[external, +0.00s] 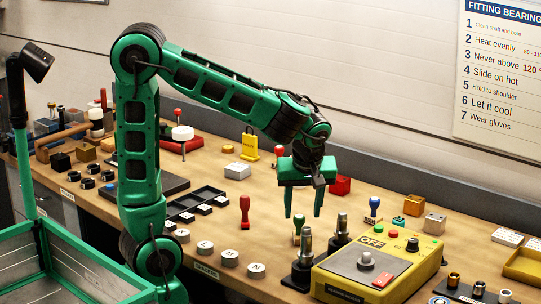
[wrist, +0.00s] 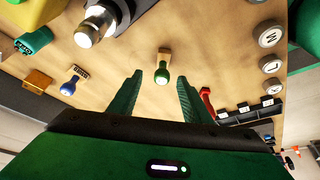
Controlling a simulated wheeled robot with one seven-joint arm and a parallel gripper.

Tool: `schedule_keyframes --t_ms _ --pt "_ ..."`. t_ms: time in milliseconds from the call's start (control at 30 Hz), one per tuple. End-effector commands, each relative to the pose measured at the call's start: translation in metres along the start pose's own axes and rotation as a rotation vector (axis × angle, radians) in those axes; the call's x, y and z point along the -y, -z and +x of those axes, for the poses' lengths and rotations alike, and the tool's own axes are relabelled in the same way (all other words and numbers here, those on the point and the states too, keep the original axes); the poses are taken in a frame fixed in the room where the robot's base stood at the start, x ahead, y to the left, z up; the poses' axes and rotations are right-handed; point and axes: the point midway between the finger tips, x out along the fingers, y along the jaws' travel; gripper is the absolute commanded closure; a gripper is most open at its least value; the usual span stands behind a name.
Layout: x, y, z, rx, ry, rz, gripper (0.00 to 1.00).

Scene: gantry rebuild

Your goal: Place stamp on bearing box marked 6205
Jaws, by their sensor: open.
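My gripper (external: 303,214) points down over the bench, its fingers apart and empty. It also shows in the wrist view (wrist: 160,76). A green stamp (external: 299,231) stands just below the fingers; in the wrist view the green stamp (wrist: 163,72) appears between and beyond the fingertips. A red stamp (external: 245,212) stands to its left, a blue stamp (external: 374,206) to its right, and another red stamp (external: 278,154) farther back. Small boxes are red (external: 340,186), ochre (external: 413,205), grey (external: 434,223) and white (external: 237,171). No 6205 marking is readable.
A yellow device (external: 330,270) marked OFF fills the front right, with upright metal posts (external: 305,243) at its left. White lettered discs (external: 230,258) line the front edge. A black tray (external: 197,204) lies left. Bare wood surrounds the red stamp.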

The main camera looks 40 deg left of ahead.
Motion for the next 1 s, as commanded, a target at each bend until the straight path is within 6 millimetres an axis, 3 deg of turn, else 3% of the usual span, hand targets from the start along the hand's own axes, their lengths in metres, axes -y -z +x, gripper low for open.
schedule_keyframes --t_ms 700,967,1000 --pt "0.004 -0.002 0.074 0.0 0.001 0.0 0.56" --pt "0.004 -0.002 0.077 -0.001 -0.001 0.0 0.56" --pt "0.004 -0.002 0.076 -0.001 -0.001 0.0 0.61"
